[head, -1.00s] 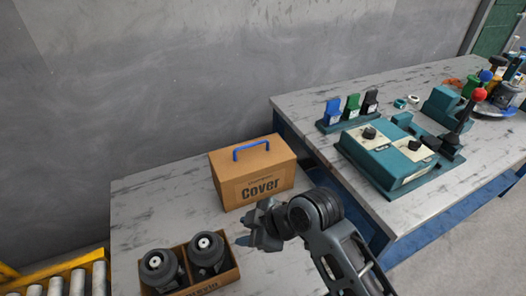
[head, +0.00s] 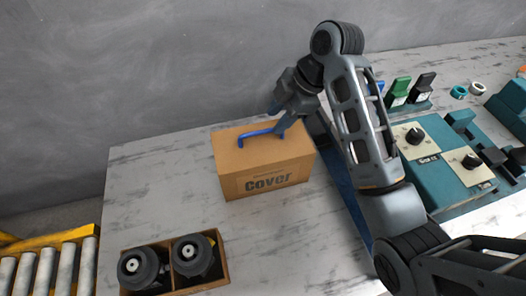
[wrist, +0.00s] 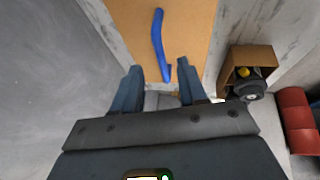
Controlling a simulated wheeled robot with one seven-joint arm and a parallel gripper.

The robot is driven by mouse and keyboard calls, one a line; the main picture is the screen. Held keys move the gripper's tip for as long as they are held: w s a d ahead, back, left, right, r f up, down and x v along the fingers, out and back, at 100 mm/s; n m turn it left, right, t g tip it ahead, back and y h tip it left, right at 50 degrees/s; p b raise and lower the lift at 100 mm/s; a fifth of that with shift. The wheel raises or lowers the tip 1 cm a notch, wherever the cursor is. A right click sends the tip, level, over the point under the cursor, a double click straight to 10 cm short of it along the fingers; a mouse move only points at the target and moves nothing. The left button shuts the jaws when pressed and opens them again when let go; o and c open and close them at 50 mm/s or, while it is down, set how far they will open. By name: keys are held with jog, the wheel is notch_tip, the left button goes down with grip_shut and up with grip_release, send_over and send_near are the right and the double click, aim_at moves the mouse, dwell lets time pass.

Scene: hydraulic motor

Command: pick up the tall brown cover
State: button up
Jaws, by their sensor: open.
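The tall brown cover (head: 228,163) is a cardboard-coloured box marked "Cover" with a blue handle (head: 252,137) on top. It stands upright on the grey table. My gripper (head: 276,116) is above the right end of the handle, pointing down. In the wrist view the fingers (wrist: 157,76) are open and spread, with the blue handle (wrist: 158,40) ahead, its near end between the fingertips' lines. The brown top (wrist: 190,30) shows around it. No contact with the handle can be made out.
A low box (head: 226,273) with two dark motor parts (head: 192,256) stands at the table's front left. A roller conveyor (head: 45,268) is at far left. A second table with a teal control unit (head: 440,170) is at right. The grey wall lies behind.

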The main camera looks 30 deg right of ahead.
aim_at(262, 154)
jog(key=shift+p+x, duration=0.3)
jog(key=shift+x, duration=2)
jog(key=shift+a, duration=0.1)
grip_shut()
